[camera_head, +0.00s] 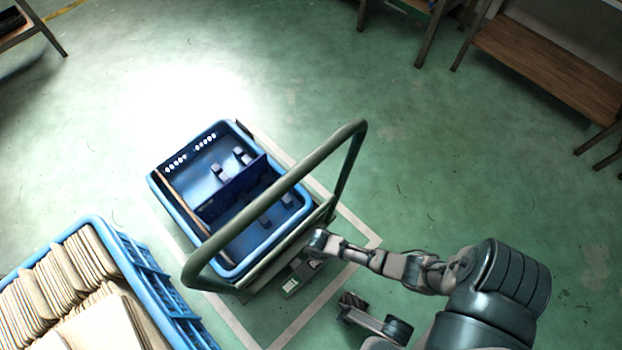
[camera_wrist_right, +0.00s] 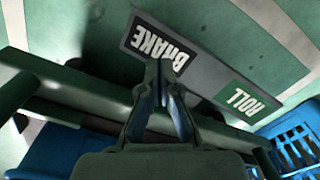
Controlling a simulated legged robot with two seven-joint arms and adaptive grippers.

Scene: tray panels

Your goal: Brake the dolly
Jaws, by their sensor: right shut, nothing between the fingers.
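The dolly shows in the head view with its tall green-grey push handle (camera_head: 284,186) arching over a blue divided crate (camera_head: 183,213). At its near end is a small label plate (camera_head: 291,286). In the right wrist view this plate has a dark half marked BRAKE (camera_wrist_right: 150,43) and a green half marked ROLL (camera_wrist_right: 241,103). My right gripper (camera_head: 316,243) is beside the base of the handle, just above the plate. In the wrist view its closed fingertips (camera_wrist_right: 164,70) overlap the edge of the BRAKE half; whether they touch it I cannot tell. My left gripper is not in view.
A blue crate (camera_head: 150,262) full of brown flat pieces stands at the lower left. White floor lines (camera_head: 305,318) frame the dolly. A wooden bench (camera_head: 545,62) stands at the upper right. The green floor right of the dolly is mostly clear.

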